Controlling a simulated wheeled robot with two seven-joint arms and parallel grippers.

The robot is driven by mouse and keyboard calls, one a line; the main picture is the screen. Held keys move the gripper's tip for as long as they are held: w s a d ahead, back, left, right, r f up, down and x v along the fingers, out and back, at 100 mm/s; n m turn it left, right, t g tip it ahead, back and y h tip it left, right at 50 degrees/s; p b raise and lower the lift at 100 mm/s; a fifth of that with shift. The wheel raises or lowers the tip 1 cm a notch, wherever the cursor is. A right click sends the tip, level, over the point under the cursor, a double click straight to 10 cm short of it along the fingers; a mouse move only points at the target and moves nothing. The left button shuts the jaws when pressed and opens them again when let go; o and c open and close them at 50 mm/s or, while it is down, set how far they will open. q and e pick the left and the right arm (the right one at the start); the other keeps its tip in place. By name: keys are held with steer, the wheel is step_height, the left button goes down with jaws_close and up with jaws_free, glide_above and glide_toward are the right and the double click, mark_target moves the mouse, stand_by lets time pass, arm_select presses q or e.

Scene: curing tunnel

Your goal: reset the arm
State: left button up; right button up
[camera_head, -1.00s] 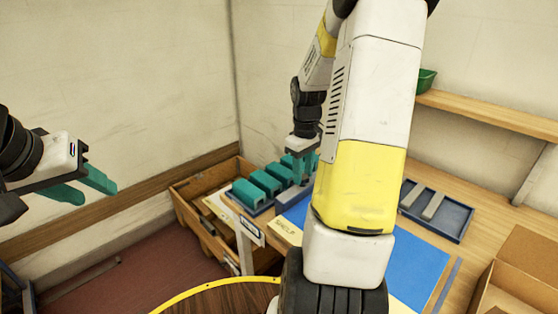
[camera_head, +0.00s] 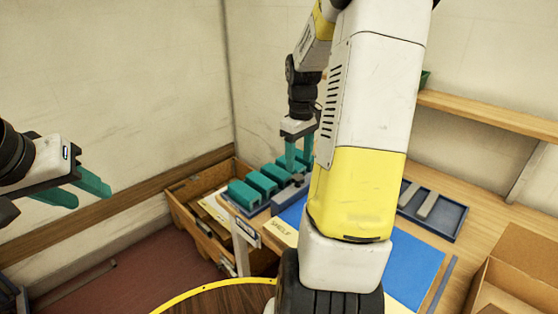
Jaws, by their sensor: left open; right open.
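My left gripper (camera_head: 78,190) is at the far left, open and empty, with its teal fingers pointing right in the air before the wall. My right gripper (camera_head: 298,155) is near the middle, above the back of the table, pointing down. Its teal fingers are open, and no object shows between them. Just below and left of it are several teal blocks (camera_head: 262,184) in a row on a blue tray (camera_head: 233,206). A grey block (camera_head: 286,198) lies at the tray's right end, below the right fingertips. My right arm hides part of the table.
A blue mat (camera_head: 412,258) covers the table's middle. A blue tray with grey bars (camera_head: 459,229) lies at right, and an open cardboard box (camera_head: 515,290) at front right. A shelf (camera_head: 490,113) runs along the right wall.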

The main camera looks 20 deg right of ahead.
steer(key=shift+r, duration=1.25)
steer(key=shift+a+r, duration=0.1)
steer(key=shift+r, duration=0.05)
steer(key=s+a+r+m+t+y, duration=0.1)
steer(key=s+a+r+m+t, duration=0.1)
steer(key=s+a+r, duration=0.3)
steer(key=s+a+r+m+t+y, duration=0.1)
steer(key=s+a+r+t, duration=0.3)
steer(key=s+a, duration=0.6)
steer(key=a+r+m, duration=0.1)
steer(key=a, duration=0.1)
steer(key=shift+s+a+r, duration=0.15)
steer(key=shift+a+r, duration=0.25)
